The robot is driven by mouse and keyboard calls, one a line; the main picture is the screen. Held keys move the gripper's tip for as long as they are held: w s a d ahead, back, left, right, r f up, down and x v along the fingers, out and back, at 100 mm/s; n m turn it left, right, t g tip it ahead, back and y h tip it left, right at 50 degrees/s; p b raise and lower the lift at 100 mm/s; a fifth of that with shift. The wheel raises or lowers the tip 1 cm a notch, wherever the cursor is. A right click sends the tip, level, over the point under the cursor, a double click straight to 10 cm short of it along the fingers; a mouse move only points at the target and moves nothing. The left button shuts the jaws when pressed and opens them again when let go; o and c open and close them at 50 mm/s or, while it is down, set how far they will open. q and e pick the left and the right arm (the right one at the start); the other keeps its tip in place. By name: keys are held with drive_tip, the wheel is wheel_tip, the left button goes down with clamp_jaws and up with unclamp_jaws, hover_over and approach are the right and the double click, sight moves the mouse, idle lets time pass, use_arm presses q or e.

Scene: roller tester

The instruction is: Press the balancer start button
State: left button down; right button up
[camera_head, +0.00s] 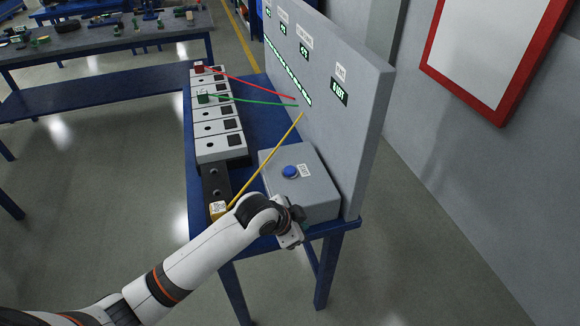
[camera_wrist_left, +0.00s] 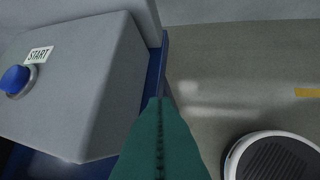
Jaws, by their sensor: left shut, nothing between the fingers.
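The blue start button (camera_head: 290,171) sits on top of a grey box (camera_head: 318,190) at the near end of a blue table, with a small white label beside it. In the left wrist view the button (camera_wrist_left: 15,80) is at the far left edge, next to a label reading START (camera_wrist_left: 38,55). My left gripper (camera_head: 291,237) is at the near edge of the box, apart from the button. Its teal fingers (camera_wrist_left: 160,130) are shut and empty, and in the wrist view they lie to the right of the button. My right gripper is not in view.
A tall grey panel (camera_head: 350,130) with display strips stands behind the box. Another workbench (camera_head: 95,38) stands at the back left.

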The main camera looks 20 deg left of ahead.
use_arm(q)
drive_tip(key=shift+m+t, duration=0.3)
drive_tip(key=shift+m, duration=0.4)
drive_tip(key=w+r, duration=0.1)
drive_tip(key=w, duration=0.1)
drive_tip(key=w+a+r, duration=0.1)
drive_tip(key=w+r, duration=0.1)
drive_tip(key=w, duration=0.1)
drive_tip(key=w+a+r, duration=0.1)
drive_tip(key=w, duration=0.1)
drive_tip(key=shift+w+a+r, duration=0.1)
drive_tip(key=shift+w+r, duration=0.05)
drive_tip(key=shift+w, duration=0.15)
wheel_tip(320, 180, up, 8)
drive_tip(key=r+m+t, duration=0.1)
hover_over(288, 172)
drive_tip(key=shift+a+f+y, duration=0.1)
drive_tip(key=shift+f+y, duration=0.15)
drive_tip(key=shift+y, duration=0.15)
drive_tip(key=shift+f, duration=0.1)
wheel_tip(288, 172, down, 7)
drive_tip(key=b, duration=0.8)
drive_tip(key=shift+s, duration=0.1)
drive_tip(key=shift+f, duration=0.8)
drive_tip(key=shift+f, duration=0.2)
